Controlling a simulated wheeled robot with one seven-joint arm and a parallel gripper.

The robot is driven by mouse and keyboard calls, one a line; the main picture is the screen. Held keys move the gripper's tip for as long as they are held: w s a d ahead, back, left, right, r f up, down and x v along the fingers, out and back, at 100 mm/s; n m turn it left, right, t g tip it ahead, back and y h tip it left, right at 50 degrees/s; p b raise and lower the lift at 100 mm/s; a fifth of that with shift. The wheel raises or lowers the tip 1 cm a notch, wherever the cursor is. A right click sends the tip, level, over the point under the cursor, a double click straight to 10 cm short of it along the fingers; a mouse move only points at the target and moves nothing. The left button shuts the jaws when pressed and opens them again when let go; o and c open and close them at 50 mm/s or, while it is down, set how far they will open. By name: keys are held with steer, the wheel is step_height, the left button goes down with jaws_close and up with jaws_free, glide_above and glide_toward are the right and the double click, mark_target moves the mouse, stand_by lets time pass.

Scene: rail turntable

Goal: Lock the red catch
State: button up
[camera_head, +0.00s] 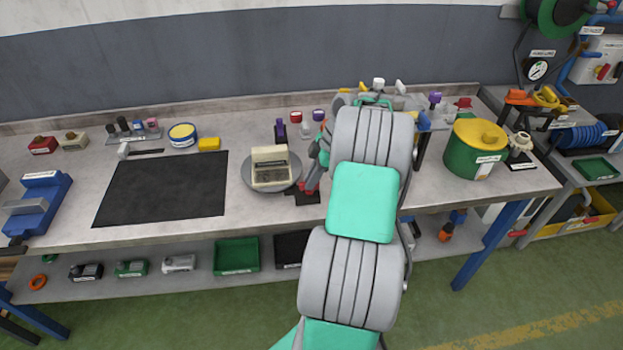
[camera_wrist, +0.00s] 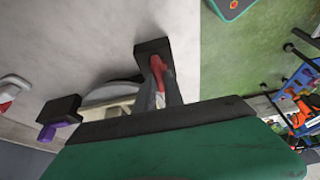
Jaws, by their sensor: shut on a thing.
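The red catch (camera_head: 309,184) stands on a small black base at the table's front edge, just right of the round grey turntable (camera_head: 247,184). A cream box-shaped device (camera_head: 271,178) sits on the turntable. In the wrist view, my gripper (camera_wrist: 161,84) is shut on the red catch (camera_wrist: 157,66), with its fingers on either side of it. The black base (camera_wrist: 151,47) shows beyond the fingertips. The turntable (camera_wrist: 112,84) lies beside the fingers there, largely hidden. My arm covers part of the area right of the catch in the head view.
A black mat (camera_head: 165,188) lies left of the turntable. A purple-topped black object (camera_head: 280,130) stands behind it; a green pot with a yellow lid (camera_head: 476,148) stands at the right. A lower shelf holds a green tray (camera_head: 237,255).

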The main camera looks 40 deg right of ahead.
jaws_close()
steer(key=shift+f+m+b, duration=0.1)
steer(key=shift+m+b, duration=0.3)
steer(key=shift+a+m+t+h+b, duration=0.1)
steer(key=shift+m+t+h+b, duration=0.3)
steer(key=shift+m+b, duration=0.5)
steer(key=m+h+b, duration=0.1)
steer(key=m, duration=0.1)
steer(key=m+h+b, duration=0.1)
steer(key=m+b, duration=0.1)
steer(key=m, duration=0.1)
steer(key=shift+s+a+t, duration=0.1)
steer(key=shift+a+t, duration=0.05)
steer(key=shift+t, duration=0.25)
steer(key=m+h+b, duration=0.1)
steer(key=m, duration=0.2)
steer(key=m+h+b, duration=0.1)
steer(key=m+b, duration=0.1)
steer(key=shift+a+m, duration=0.15)
steer(key=shift+m, duration=0.25)
steer(key=shift+m+h+b, duration=0.65)
steer(key=shift+m+h, duration=0.05)
steer(key=shift+m, duration=1.2)
steer(key=shift+g, duration=0.3)
